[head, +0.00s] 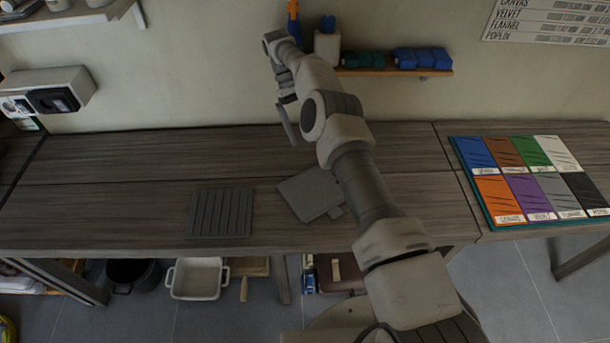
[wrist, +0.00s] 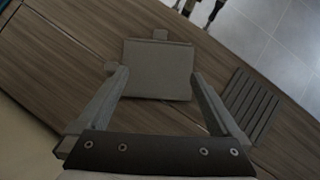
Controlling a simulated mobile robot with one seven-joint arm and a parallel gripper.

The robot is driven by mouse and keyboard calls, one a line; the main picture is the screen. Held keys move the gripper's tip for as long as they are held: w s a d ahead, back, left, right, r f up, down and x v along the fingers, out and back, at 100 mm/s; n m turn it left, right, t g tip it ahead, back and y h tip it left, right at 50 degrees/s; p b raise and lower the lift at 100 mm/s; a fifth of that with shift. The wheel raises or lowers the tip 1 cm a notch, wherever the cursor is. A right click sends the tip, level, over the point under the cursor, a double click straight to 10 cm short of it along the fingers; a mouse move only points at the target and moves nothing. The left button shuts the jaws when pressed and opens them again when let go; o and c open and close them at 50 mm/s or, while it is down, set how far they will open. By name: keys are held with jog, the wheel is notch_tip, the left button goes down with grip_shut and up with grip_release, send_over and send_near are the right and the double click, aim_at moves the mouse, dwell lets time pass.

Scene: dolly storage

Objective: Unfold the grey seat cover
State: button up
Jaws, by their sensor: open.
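The grey seat cover (head: 312,194) appears to be the flat grey folded piece on the wooden workbench, lying at an angle. In the wrist view the cover (wrist: 157,72) is a grey square with a strip along its far edge and small tabs at the far and left sides. My gripper (head: 290,132) is above the bench behind the cover in the head view. In the wrist view my gripper (wrist: 157,77) has its fingers wide apart, on either side of the cover in the picture, with nothing between them. My arm hides part of the bench right of the cover.
A grey slatted panel (head: 221,212) lies left of the cover. A board of coloured fabric swatches (head: 467,190) is at the right. A wall shelf (head: 385,72) holds folded cloths and bottles behind my arm. The left bench is clear. Bins stand underneath.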

notch_tip(320, 180, up, 7)
jog(key=p, duration=0.4)
jog(key=shift+f, duration=0.2)
dwell(0.3)
